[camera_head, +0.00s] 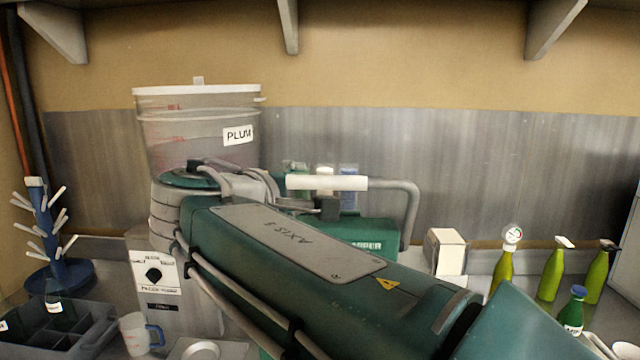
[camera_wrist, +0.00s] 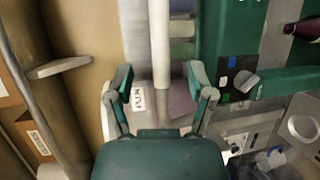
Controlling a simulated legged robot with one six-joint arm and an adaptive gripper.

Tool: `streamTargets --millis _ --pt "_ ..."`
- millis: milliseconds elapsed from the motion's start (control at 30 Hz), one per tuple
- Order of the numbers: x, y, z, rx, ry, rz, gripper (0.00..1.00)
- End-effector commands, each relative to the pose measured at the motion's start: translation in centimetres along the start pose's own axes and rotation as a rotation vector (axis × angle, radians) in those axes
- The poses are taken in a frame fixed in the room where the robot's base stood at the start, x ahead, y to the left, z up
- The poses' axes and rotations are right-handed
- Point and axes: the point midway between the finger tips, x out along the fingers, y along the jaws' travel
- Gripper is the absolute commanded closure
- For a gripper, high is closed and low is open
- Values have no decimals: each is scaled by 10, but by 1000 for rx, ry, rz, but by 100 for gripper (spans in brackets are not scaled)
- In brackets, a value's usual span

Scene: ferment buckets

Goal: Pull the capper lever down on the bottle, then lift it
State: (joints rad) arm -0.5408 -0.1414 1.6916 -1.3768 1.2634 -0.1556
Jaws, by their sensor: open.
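The capper lever shows in the head view as a white grip bar (camera_head: 327,182) on a bent grey arm (camera_head: 411,212), raised above the green capper body (camera_head: 365,232). In the wrist view the white bar (camera_wrist: 159,40) runs down the picture between the fingertips of my gripper (camera_wrist: 160,76). My gripper is open, with a gap on each side of the bar. The green capper body (camera_wrist: 225,45) is to its right. A dark bottle (camera_wrist: 304,28) is partly in view at the upper right edge. In the head view my arm hides the lower capper and any bottle there.
A bucket labelled PLUM (camera_head: 198,128) stands at the back left. A blue bottle tree (camera_head: 48,245) and a grey crate (camera_head: 68,330) are at the left. A white box (camera_head: 445,252) and several green bottles (camera_head: 551,272) stand right of the capper. Shelf brackets (camera_head: 289,25) hang above.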

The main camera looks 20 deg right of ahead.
Motion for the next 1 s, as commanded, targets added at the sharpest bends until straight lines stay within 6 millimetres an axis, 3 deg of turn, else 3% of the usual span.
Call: streamTargets --millis 433,600,867,967,1000 --pt "79 -2 0 -1 -3 -3 31" --pt "91 -1 0 1 -1 -2 31" --pt "93 -1 0 1 0 -3 31" --pt "93 -1 0 1 0 -3 66" --pt "93 -1 0 1 0 -3 84"
